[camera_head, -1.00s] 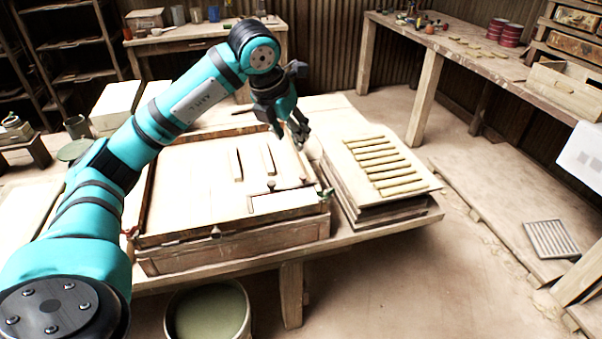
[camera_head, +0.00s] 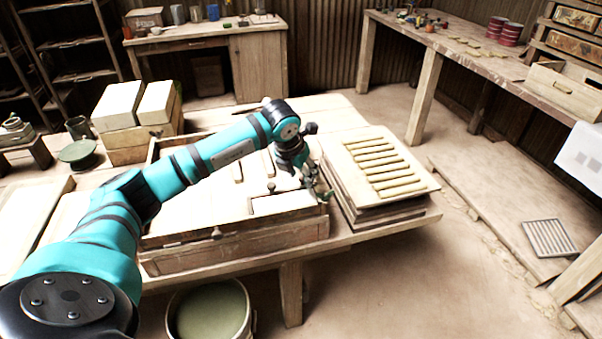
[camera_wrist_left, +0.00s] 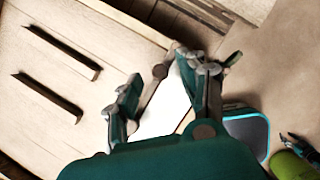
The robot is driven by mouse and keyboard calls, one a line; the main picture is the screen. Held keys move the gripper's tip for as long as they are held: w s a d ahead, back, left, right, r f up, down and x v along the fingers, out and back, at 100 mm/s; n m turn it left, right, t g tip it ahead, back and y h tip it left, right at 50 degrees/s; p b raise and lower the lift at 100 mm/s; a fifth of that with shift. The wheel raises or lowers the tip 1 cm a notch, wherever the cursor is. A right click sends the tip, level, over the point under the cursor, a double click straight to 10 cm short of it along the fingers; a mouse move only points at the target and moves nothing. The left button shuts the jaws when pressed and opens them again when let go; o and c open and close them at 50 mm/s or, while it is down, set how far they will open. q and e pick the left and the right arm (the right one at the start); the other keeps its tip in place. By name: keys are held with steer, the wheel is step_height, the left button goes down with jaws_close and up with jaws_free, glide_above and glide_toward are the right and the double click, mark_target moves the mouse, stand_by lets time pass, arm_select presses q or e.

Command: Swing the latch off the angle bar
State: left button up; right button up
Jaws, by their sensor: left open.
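The wooden press frame (camera_head: 235,238) stands on the table in the head view. A pale bar piece (camera_head: 280,204), which I take for the angle bar, lies at its front right corner. It also shows in the wrist view (camera_wrist_left: 166,108), partly behind my fingers. The small green latch (camera_head: 327,196) is at that corner, mostly hidden by the gripper. In the wrist view a green lever tip (camera_wrist_left: 234,59) shows just beyond the right finger. My left gripper (camera_head: 317,186) is open above the corner, close to the latch; I cannot tell if it touches.
A stack of boards with several sticks (camera_head: 385,165) stands close to the right of the press. A bucket (camera_head: 210,312) is below the table's front. Two pale blocks (camera_head: 118,105) sit at the back left. Open floor lies to the right.

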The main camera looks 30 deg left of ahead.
arm_select(q)
steer(key=shift+w+f, duration=0.1)
steer(key=shift+f, duration=0.3)
arm_select(e)
steer(key=shift+a, duration=0.1)
arm_select(q)
steer(key=shift+c, duration=0.3)
arm_select(e)
steer(key=shift+a, duration=0.1)
arm_select(q)
jaws_close()
